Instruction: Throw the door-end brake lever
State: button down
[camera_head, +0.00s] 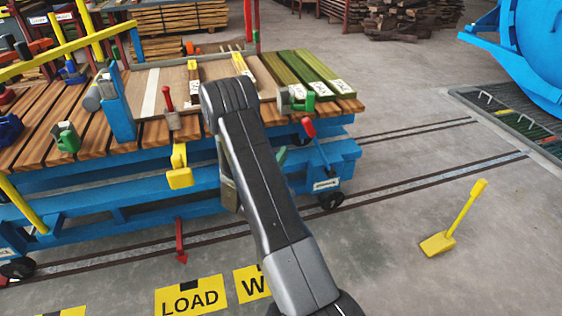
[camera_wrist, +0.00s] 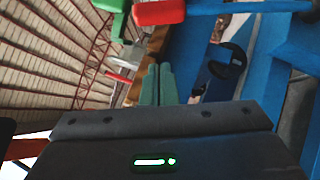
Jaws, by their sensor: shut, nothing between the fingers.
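The brake lever (camera_head: 318,147) at the right, door-side end of the blue trolley has a red grip and a blue rod. It leans up to the left, its lower end by the end frame. In the wrist view, a red grip on a blue bar (camera_wrist: 160,13), seemingly this lever, lies just beyond the fingertips. My gripper (camera_wrist: 158,84) has its two green fingers together with nothing between them. In the head view my arm hides most of the gripper; a green fingertip (camera_head: 282,156) shows just left of the lever. I see a gap between them there.
The blue trolley (camera_head: 110,213) stands on floor rails, its wooden deck carrying boards and clamps. A yellow floor pedal or wedge (camera_head: 438,243) stands at right. The blue autoclave (camera_head: 540,50) and a floor grate (camera_head: 510,120) are far right. Floor right of the trolley is mostly clear.

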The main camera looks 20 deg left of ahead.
jog(key=w+d+r+b, duration=0.1)
jog(key=w+d+r, duration=0.2)
jog(key=w, duration=0.4)
jog(key=shift+d, duration=0.35)
jog(key=shift+r, duration=0.15)
jog(key=w+d+r+m+g+p, duration=0.2)
jog(key=w+d, duration=0.4)
jog(key=d, duration=0.3)
jog(key=w+d+r+m+g+p, duration=0.1)
jog(key=w+d+m+g+p, duration=0.3)
jog(key=d, duration=0.6)
jog(key=w+p, duration=0.2)
jog(key=p, duration=0.1)
jog(key=shift+w+r+m+y, duration=0.3)
jog(key=shift+w+r+m, duration=0.1)
